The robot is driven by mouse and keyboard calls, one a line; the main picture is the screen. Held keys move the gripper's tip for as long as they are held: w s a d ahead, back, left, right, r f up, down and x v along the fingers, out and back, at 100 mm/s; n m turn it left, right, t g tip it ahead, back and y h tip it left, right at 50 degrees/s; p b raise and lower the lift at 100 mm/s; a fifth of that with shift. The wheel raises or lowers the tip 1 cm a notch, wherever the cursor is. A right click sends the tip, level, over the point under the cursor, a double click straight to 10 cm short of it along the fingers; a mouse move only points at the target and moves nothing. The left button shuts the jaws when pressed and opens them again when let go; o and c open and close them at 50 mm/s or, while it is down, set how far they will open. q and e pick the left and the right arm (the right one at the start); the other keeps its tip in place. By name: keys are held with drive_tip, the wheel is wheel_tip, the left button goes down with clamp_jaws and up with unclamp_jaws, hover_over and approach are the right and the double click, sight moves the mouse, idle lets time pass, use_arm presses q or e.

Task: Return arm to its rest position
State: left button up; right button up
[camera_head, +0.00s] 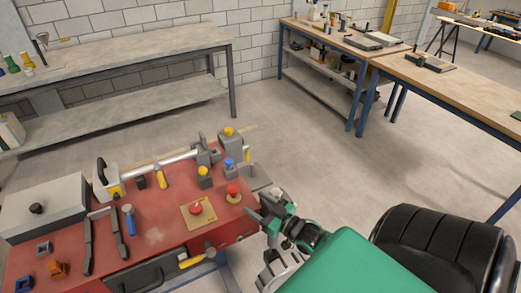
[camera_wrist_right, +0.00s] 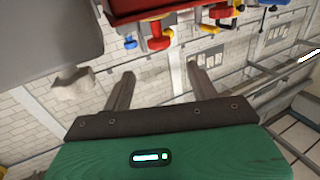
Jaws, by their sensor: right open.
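My right gripper (camera_head: 265,217) is at the right front corner of the red workbench in the head view, at the end of my green arm. In the right wrist view its two fingers (camera_wrist_right: 160,88) are spread wide apart with nothing between them. The red workbench (camera_head: 155,237) also shows at the top of the right wrist view (camera_wrist_right: 150,8), upside down, beyond the fingers. I cannot tell whether the gripper touches the bench. My left gripper is not in either view.
Red buttons (camera_head: 196,208), a blue-handled tool (camera_head: 129,219) and a grey box (camera_head: 45,208) stand on the red bench. A long table (camera_head: 130,55) stands against the block wall at the back left. Wooden workbenches (camera_head: 440,83) stand at right. Grey floor (camera_head: 290,140) between them is clear.

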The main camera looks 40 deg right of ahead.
drive_tip(key=shift+s, duration=0.35)
idle(0.4)
drive_tip(key=s+a+f+g, duration=0.4)
drive_tip(key=s+a+g, duration=0.25)
drive_tip(key=a, duration=0.45)
drive_tip(key=s+a+r+g+h, duration=0.1)
drive_tip(key=s+a+r+g, duration=0.1)
drive_tip(key=s+g, duration=0.3)
drive_tip(key=s+a+r+g+h, duration=0.1)
drive_tip(key=s+a+g+h, duration=0.15)
drive_tip(key=s, duration=0.55)
wheel_tip(320, 180, down, 33)
drive_tip(key=s+g, duration=0.1)
drive_tip(key=g, duration=0.1)
drive_tip(key=s+d+f, duration=0.1)
drive_tip(key=s+f, duration=0.7)
drive_tip(key=s, duration=0.1)
drive_tip(key=s+d+f, duration=0.2)
drive_tip(key=s+f, duration=0.7)
drive_tip(key=shift+s+d+f+n+g+y, duration=0.25)
drive_tip(key=shift+s+d+n+g+y, duration=0.05)
drive_tip(key=shift+s+g+y, duration=0.1)
